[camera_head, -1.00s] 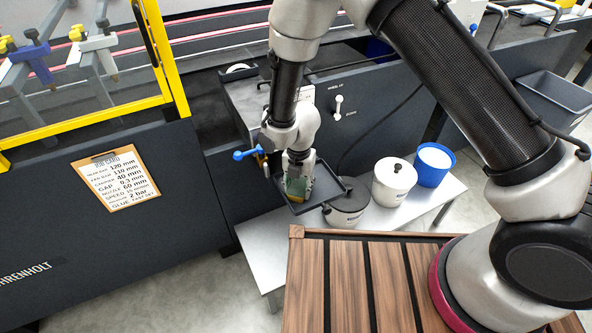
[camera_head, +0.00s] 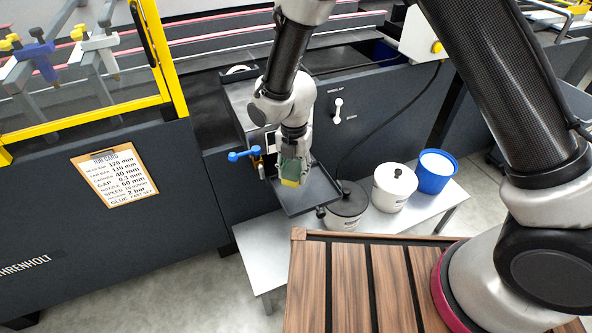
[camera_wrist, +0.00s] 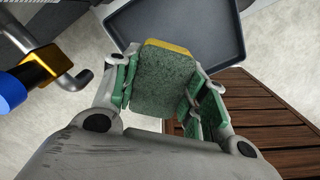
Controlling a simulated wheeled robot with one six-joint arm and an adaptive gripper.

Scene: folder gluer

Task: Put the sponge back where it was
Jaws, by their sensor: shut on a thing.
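The sponge (camera_wrist: 163,82), green on its broad face with a yellow edge, sits between my gripper's fingers (camera_wrist: 160,90) in the wrist view. In the head view my gripper (camera_head: 290,165) is shut on the sponge (camera_head: 291,181), which hangs over the left part of a dark shallow tray (camera_head: 318,198). The same tray shows beyond the sponge in the wrist view (camera_wrist: 222,28). The sponge looks raised above the tray floor; the exact gap cannot be told.
A grey-lidded pot (camera_head: 346,205), a white pot (camera_head: 394,187) and a blue bucket (camera_head: 434,172) stand on the metal bench (camera_head: 262,250). A blue-handled valve (camera_head: 245,155) is close left of my gripper. A slatted wooden top (camera_head: 345,285) lies in front.

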